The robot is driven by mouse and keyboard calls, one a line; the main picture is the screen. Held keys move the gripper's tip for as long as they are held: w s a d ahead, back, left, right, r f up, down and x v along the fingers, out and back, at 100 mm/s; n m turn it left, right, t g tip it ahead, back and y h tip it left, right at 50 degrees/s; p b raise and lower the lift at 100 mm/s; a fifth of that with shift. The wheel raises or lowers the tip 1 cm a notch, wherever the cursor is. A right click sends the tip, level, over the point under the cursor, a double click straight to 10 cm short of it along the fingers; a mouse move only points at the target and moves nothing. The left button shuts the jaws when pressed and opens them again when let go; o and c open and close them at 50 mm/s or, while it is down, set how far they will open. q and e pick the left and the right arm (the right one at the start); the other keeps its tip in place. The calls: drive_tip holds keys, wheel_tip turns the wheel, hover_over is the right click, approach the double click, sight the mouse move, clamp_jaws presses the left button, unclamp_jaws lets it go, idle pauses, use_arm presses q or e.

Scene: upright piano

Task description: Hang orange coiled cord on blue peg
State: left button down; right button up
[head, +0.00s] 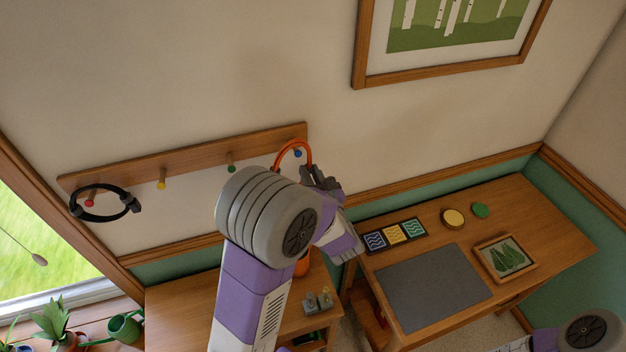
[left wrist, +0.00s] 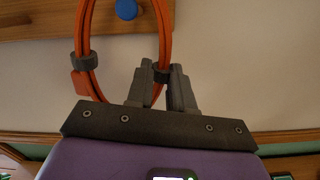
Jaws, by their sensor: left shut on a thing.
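The orange coiled cord (head: 296,143) is a loop in front of the right end of the wooden peg rail, partly hidden by my left arm in the head view. My left gripper (head: 326,182) is shut on the cord's side. In the left wrist view, the fingers (left wrist: 162,90) pinch the right strand of the cord (left wrist: 85,40), which carries dark bands and an orange tab. The blue peg (head: 297,153) also shows in the left wrist view (left wrist: 126,9), inside the loop's outline. I cannot tell whether the loop is around the peg or only in front of it.
The rail (head: 190,158) also has a green peg (head: 231,168), a yellow peg (head: 161,184) and a red peg (head: 89,203) holding a black coil (head: 106,215). A wooden desk (head: 545,220) stands at right. My right arm shows at the lower right; its gripper is out of view.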

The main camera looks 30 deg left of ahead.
use_arm(q)
drive_tip(key=shift+x, duration=0.8)
drive_tip(key=shift+w+a+f+b, duration=0.35)
drive_tip(key=shift+a+f+b, duration=0.05)
drive_tip(key=shift+a+f, duration=0.1)
drive_tip(key=c, duration=0.9)
unclamp_jaws()
drive_tip(key=shift+d, duration=0.1)
